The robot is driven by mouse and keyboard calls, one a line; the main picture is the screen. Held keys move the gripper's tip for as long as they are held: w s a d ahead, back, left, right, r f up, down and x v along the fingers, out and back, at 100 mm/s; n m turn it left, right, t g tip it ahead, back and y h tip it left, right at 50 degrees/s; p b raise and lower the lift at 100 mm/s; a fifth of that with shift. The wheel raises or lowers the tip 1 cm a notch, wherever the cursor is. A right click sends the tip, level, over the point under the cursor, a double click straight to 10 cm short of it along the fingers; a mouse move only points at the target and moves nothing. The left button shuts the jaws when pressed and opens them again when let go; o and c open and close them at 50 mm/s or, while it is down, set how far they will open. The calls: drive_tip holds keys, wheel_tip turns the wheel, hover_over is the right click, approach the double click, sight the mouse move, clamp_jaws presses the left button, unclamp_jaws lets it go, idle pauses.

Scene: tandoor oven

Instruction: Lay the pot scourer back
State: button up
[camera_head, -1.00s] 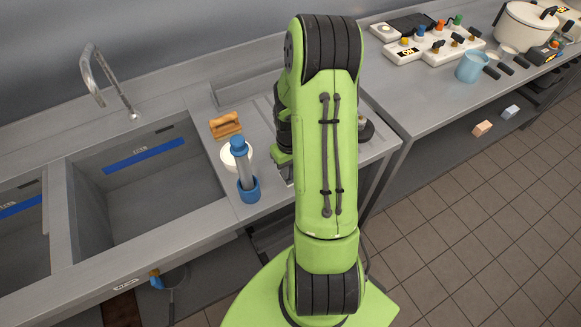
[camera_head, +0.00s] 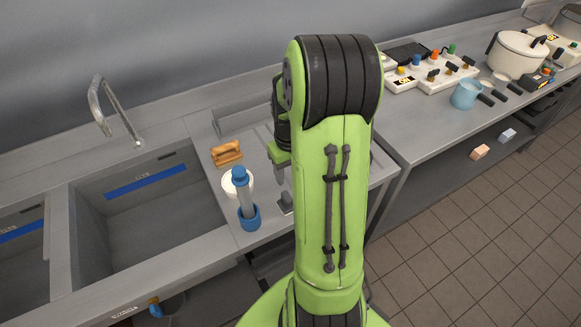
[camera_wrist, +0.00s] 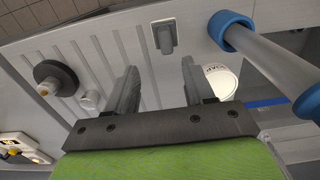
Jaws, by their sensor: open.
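My gripper (camera_wrist: 160,66) is open and empty, its two grey fingers apart over the ribbed drainboard (camera_wrist: 110,45). In the head view the gripper (camera_head: 281,172) is partly hidden by my arm. A small grey block with a raised square face (camera_wrist: 164,36) lies on the steel just beyond the fingertips; it also shows in the head view (camera_head: 286,204). It may be the pot scourer, but I cannot tell for sure. A black round disc with a brownish centre (camera_wrist: 56,78) lies to the left in the wrist view.
A blue-ended cylinder (camera_head: 246,195) stands upright beside the sink (camera_head: 145,205), by a white round tub (camera_head: 232,184). A wooden-coloured brush (camera_head: 227,153) lies behind them. A light blue jug (camera_head: 466,95) and a white pot (camera_head: 516,55) stand on the right counter.

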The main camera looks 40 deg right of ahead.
drive_tip(key=s+a+r+n+t+h, duration=0.1)
drive_tip(key=s+a+r+t, duration=0.1)
drive_tip(key=a+r, duration=0.9)
drive_tip(key=s+a+r+n+t+y, duration=0.1)
drive_tip(key=s+a+r+n+t, duration=0.1)
drive_tip(key=s+a+r, duration=0.3)
drive_tip(key=s+a+t, duration=0.1)
drive_tip(key=s+a, duration=0.3)
drive_tip(key=shift+t, duration=0.3)
drive_tip(key=shift+r, duration=0.1)
drive_tip(key=shift+d, duration=0.1)
